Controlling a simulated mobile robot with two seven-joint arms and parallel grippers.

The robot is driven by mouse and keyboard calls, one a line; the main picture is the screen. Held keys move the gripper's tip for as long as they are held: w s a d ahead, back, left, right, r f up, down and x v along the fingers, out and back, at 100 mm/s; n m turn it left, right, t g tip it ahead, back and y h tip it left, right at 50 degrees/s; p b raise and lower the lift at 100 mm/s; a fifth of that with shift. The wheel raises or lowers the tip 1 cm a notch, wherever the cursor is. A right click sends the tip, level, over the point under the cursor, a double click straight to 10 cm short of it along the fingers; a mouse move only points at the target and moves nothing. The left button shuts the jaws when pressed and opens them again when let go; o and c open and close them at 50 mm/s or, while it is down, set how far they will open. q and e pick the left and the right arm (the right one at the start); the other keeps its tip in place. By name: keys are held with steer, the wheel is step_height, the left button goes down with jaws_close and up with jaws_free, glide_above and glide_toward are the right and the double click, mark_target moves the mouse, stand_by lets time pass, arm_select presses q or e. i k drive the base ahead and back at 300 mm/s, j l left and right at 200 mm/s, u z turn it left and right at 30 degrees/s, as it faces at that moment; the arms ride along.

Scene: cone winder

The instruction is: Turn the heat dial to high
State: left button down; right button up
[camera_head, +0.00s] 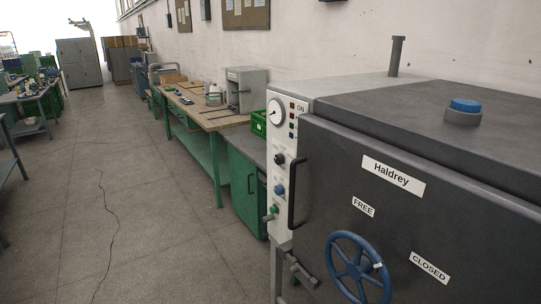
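Neither of my grippers is in view.
A black door handle (297,192) and blue handwheel (357,268) project from the machine's front. A green cabinet (246,184) and workbench (205,147) stand beyond it along the wall. The grey floor (150,220) to the left is clear.

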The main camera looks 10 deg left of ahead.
mark_target(279, 159)
steer(key=i+j, duration=0.15)
steer(key=j, duration=0.25)
steer(key=i+j+z, duration=0.15)
steer(key=j, duration=0.25)
steer(key=i+j, duration=0.15)
steer(key=j, duration=0.3)
steer(key=i+j+z, duration=0.15)
steer(key=j, duration=0.25)
steer(key=i+j, duration=0.1)
steer(key=j, duration=0.35)
